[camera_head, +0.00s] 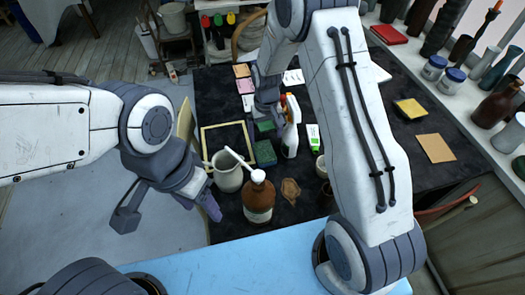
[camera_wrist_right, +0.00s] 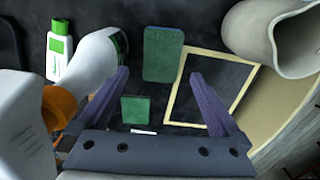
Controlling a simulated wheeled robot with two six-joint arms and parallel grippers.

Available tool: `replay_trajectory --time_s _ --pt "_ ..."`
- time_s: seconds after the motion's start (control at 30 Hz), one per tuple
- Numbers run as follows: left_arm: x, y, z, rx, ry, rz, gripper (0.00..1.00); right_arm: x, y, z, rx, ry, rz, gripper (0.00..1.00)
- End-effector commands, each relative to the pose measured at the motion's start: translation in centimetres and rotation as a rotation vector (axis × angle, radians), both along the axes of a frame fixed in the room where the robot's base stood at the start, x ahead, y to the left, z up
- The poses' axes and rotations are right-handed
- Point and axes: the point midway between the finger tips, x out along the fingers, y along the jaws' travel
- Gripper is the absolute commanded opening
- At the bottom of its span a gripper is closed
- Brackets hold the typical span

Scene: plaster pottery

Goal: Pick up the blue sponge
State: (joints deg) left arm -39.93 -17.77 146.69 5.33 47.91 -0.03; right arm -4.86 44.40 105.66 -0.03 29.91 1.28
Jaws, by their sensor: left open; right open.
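A sponge with a green top and a thin blue edge (camera_wrist_right: 163,54) lies flat on the dark table; it also shows in the head view (camera_head: 264,153) beside the spray bottle. A smaller green block (camera_wrist_right: 136,109) lies near it, and also shows in the head view (camera_head: 265,127). My right gripper (camera_wrist_right: 158,76) is open and empty; in its wrist view the larger sponge lies ahead of the fingertips and the smaller block shows between the fingers. My left gripper (camera_head: 168,213) is open and empty, left of the brown bottle.
A white spray bottle (camera_head: 291,128) stands right of the sponge. A green-and-white bottle (camera_wrist_right: 59,50), a grey jug (camera_head: 228,172) and a brown bottle (camera_head: 258,202) stand nearby. A yellow-edged frame (camera_wrist_right: 174,105) lies beside the sponges.

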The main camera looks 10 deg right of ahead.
Motion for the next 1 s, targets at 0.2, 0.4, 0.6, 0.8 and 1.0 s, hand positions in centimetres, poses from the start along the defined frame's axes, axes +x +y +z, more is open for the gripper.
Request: replay_trajectory --time_s 0.2,0.4,0.6,0.8,1.0 --pt "0.0 0.0 0.6 0.000 0.000 0.000 0.61 -0.1 -0.1 -2.8 0.000 0.002 -0.001 1.00" --pt "0.0 0.0 1.2 0.000 0.000 0.000 0.61 -0.1 0.2 -4.3 0.000 0.004 0.001 1.00" --pt "0.0 0.0 2.0 0.000 0.000 0.000 0.61 0.1 0.6 -7.2 0.000 0.004 0.002 1.00" --pt "0.0 0.0 2.1 0.000 0.000 0.000 0.61 0.2 0.6 -8.4 0.000 0.000 0.003 1.00" --pt "0.0 0.0 2.1 0.000 0.000 0.000 0.61 0.2 0.7 -8.4 0.000 0.000 0.003 0.89"
